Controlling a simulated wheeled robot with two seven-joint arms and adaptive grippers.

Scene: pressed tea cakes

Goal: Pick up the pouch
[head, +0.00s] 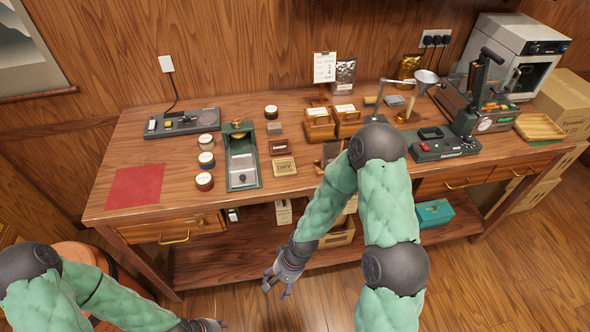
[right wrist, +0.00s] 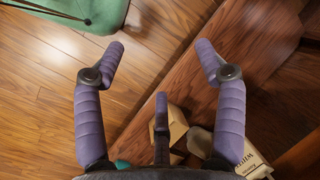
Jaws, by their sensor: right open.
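Two pouches stand at the back of the workbench in the head view: a silver one (head: 344,72) behind a white card, and a gold one (head: 409,67) farther right. The frames do not settle which is meant. My right gripper (head: 277,284) hangs low in front of the bench, well below and nearer than both pouches. In the right wrist view its purple fingers (right wrist: 160,55) are spread with nothing between them. My left gripper (head: 212,325) is at the bottom edge, small and partly cut off. Neither pouch shows in the right wrist view.
The wooden workbench (head: 120,212) carries round tins, a green tray (head: 243,184), wooden boxes (head: 319,129), a scale (head: 442,147) and a press machine. The lower shelf holds a teal box (head: 434,213). A red mat (head: 135,187) lies at left.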

